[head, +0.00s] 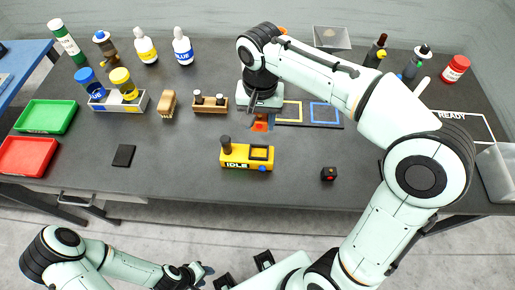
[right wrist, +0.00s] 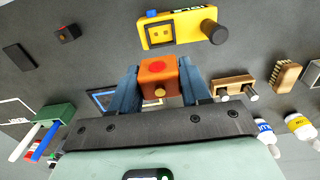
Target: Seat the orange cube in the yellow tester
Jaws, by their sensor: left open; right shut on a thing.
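The orange cube (right wrist: 158,75), with a red dot on one face and a brass-coloured knob, is between the blue fingers of my right gripper (right wrist: 160,84), which is shut on it. In the head view the cube (head: 260,126) shows under the right gripper (head: 262,121), behind the yellow tester. The yellow tester (head: 238,162) reads IDLE and has a dark square socket at right, a dark knob at left and a blue button. It also shows in the right wrist view (right wrist: 187,35), apart from the cube. My left gripper (head: 203,272) is open and empty in front of the table.
A black cube (head: 328,174) with a red dot lies right of the tester. A small wooden rack (head: 210,109) and a brush (head: 168,103) stand behind left. Yellow and blue outlined squares (head: 325,113) lie right of the gripper. The tabletop in front of the tester is clear.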

